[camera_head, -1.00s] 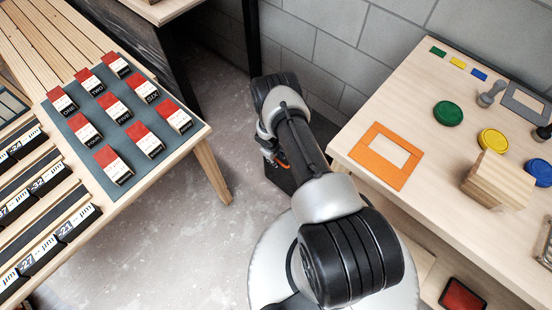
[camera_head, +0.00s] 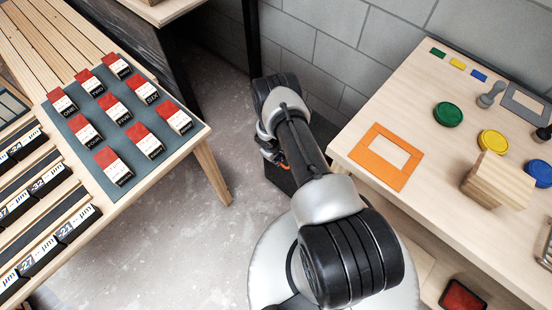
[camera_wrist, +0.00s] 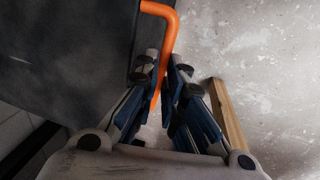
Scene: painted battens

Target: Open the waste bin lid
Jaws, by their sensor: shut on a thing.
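The waste bin (camera_head: 281,177) is a dark box on the floor by the wall, mostly hidden behind my arm in the head view. In the wrist view its dark grey surface (camera_wrist: 70,50) fills the upper left. An orange bar handle (camera_wrist: 168,22) sticks out from that surface and bends down between the fingers of my gripper (camera_wrist: 164,80). The fingers are shut on the handle. How far the lid is raised cannot be told.
A table with red-and-white blocks on a grey mat (camera_head: 85,160) stands at left; its wooden leg (camera_head: 212,170) is near the bin. A light wood table (camera_head: 420,190) with an orange frame (camera_head: 387,157) and coloured discs stands at right. Bare floor (camera_head: 200,240) lies between.

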